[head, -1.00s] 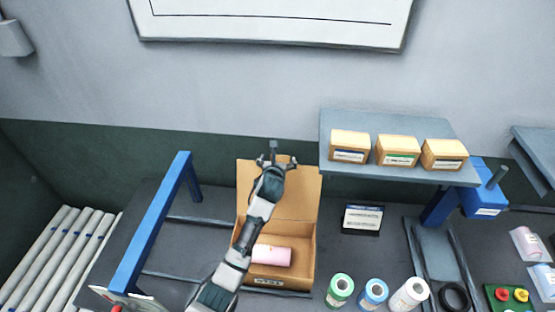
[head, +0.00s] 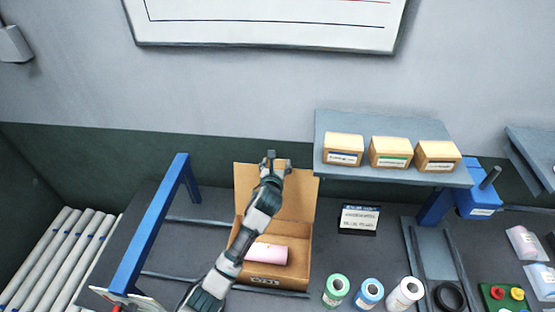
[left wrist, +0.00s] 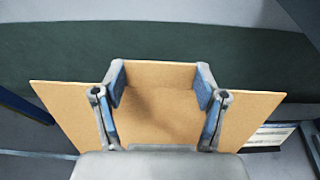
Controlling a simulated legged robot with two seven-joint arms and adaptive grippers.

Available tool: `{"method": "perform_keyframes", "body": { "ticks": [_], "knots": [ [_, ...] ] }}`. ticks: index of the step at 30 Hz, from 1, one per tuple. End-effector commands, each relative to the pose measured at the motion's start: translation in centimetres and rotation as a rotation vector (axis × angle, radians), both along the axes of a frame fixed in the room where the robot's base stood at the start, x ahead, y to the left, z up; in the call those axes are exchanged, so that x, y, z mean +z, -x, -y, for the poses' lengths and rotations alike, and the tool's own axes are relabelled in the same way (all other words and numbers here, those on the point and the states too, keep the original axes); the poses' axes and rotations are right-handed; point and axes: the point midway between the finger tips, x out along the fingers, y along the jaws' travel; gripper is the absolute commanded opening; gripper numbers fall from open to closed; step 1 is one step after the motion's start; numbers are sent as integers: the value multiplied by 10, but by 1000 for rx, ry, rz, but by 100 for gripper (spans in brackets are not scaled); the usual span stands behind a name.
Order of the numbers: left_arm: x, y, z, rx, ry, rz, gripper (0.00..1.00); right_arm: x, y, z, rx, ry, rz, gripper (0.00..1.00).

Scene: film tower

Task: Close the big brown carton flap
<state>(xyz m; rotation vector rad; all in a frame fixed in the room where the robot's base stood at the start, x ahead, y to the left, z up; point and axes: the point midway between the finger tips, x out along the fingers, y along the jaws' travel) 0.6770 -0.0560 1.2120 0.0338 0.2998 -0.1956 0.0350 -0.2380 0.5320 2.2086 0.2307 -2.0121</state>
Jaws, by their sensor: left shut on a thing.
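The open brown carton (head: 295,278) stands on the dark bench, with a pink roll (head: 268,253) lying inside it. Its big brown flap (head: 298,205) stands up at the back of the carton. My left gripper (head: 275,159) is at the flap's top edge, its arm reaching across the carton and hiding part of it. My right gripper is not in view.
A blue frame (head: 150,225) stands left of the carton. A grey shelf (head: 330,120) with three small boxes (head: 390,151) hangs to the right. Below are a small sign (head: 359,218) and green, blue and white rolls (head: 370,292). Rollers (head: 40,255) lie far left.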

Motion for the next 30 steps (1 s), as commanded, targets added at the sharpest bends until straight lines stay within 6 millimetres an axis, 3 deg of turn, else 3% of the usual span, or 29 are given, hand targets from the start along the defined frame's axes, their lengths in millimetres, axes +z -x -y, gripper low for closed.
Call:
{"method": "perform_keyframes", "body": {
  "ticks": [1,5,18,30],
  "knots": [
    [1,7,-6,5,-4,22,9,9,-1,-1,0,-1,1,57],
    [3,29,-10,2,16,114,9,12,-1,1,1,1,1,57],
    [0,100,-19,-2,79,410,9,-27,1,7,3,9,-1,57],
    [0,122,-23,-1,98,512,9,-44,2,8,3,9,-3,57]
  ]
}}
